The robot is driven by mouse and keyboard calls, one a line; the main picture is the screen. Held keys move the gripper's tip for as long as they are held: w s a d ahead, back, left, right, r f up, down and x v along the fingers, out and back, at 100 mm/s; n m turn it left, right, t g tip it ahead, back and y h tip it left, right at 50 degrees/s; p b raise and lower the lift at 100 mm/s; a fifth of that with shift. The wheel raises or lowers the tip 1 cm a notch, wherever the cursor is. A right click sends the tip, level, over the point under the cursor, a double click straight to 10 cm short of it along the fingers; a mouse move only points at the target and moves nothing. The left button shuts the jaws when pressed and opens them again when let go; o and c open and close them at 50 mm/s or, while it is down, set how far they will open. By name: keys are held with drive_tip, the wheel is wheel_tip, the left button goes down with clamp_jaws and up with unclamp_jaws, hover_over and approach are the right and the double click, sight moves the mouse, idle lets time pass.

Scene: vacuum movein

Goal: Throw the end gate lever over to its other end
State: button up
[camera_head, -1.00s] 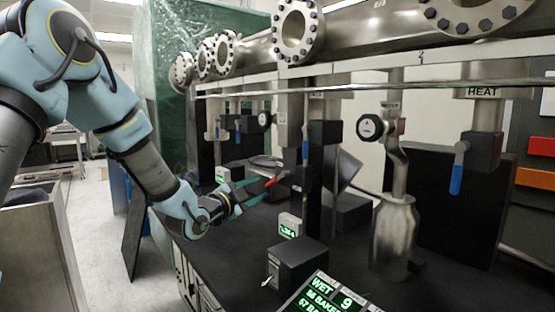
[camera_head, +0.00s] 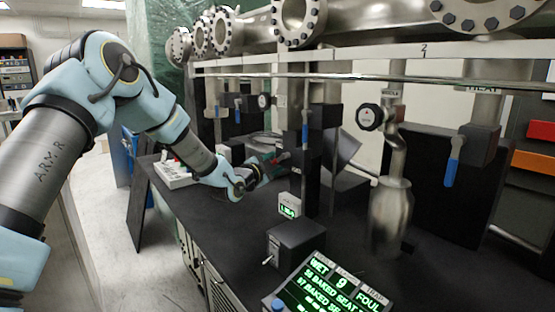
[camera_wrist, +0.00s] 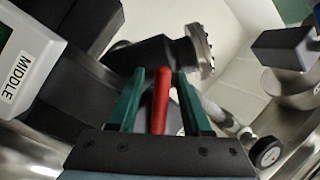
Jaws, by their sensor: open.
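A red lever handle (camera_wrist: 161,100) stands between the two green fingers of my gripper (camera_wrist: 160,76) in the wrist view. The fingers are apart, with a narrow gap visible on either side of the handle. The handle runs up toward a dark valve body with a bolted flange (camera_wrist: 200,52). In the head view my gripper (camera_head: 267,164) is among the pipes behind the bench front, and the red handle (camera_head: 283,156) shows as a small tip there. No label marking this lever as the end gate is readable.
A box labelled MIDDLE (camera_wrist: 18,80) is close at left in the wrist view. Blue levers (camera_head: 453,172) hang from valves.

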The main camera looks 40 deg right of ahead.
drive_tip(key=shift+c, duration=0.2)
clamp_jaws()
idle(1.2)
